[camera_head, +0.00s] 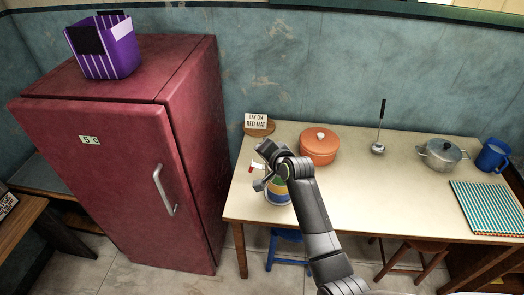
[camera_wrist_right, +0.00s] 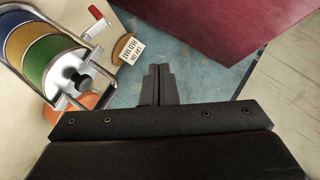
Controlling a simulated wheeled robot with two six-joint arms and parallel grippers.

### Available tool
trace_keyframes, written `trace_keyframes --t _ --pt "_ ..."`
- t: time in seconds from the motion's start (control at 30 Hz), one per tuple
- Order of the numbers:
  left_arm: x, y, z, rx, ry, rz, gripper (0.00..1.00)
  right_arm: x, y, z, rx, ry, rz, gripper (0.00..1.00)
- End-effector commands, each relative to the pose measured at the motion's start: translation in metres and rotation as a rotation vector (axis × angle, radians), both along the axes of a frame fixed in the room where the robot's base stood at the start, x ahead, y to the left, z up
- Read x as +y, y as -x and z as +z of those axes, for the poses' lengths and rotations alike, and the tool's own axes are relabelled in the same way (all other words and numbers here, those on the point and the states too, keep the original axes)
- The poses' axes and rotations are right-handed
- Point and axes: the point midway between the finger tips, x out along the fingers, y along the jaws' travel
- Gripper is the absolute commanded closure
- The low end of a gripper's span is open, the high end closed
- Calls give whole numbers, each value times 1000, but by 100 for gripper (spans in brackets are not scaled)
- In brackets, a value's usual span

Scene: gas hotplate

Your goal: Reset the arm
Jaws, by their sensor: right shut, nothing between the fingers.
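My right arm reaches in from the bottom of the head view. Its gripper (camera_head: 262,181) is over the left part of the table. In the right wrist view the two fingers of this gripper (camera_wrist_right: 158,84) are together with nothing between them. A banded container (camera_wrist_right: 45,45) in blue, yellow and green, with a metal frame and dark knob, is beside the fingers in the wrist view, apart from them. In the head view this container (camera_head: 277,194) is partly hidden by my right arm. My left gripper is not in view.
The table (camera_head: 350,205) holds an orange pot (camera_head: 319,147), a ladle (camera_head: 378,147), a metal pot (camera_head: 441,155), a blue mug (camera_head: 492,155), a striped cloth (camera_head: 487,206) and a sign (camera_head: 256,121). A red fridge (camera_head: 110,170) stands left, with a purple bin (camera_head: 104,55) on top.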

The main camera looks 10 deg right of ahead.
Motion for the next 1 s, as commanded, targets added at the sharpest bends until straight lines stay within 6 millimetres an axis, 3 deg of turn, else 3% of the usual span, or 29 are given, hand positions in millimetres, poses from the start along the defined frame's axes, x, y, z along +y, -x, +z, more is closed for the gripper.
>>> trace_keyframes --t 0.27,0.37,0.43,0.57,0.67,0.8,0.87,1.0 --pt "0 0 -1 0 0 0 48 1 6 5 1 1 -2 100" --pt "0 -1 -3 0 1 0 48 -2 8 -8 15 16 -3 100" --pt "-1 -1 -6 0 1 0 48 -8 13 -33 38 43 -5 100" --pt "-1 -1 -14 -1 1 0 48 -30 35 -110 115 139 -1 100" --pt "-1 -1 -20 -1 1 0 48 -50 65 -180 186 231 13 100" --pt "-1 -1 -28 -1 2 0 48 -79 118 -270 287 354 48 100" --pt "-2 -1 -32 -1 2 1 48 -91 145 -306 330 404 68 100" --pt "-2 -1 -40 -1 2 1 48 -119 217 -382 433 515 129 100"
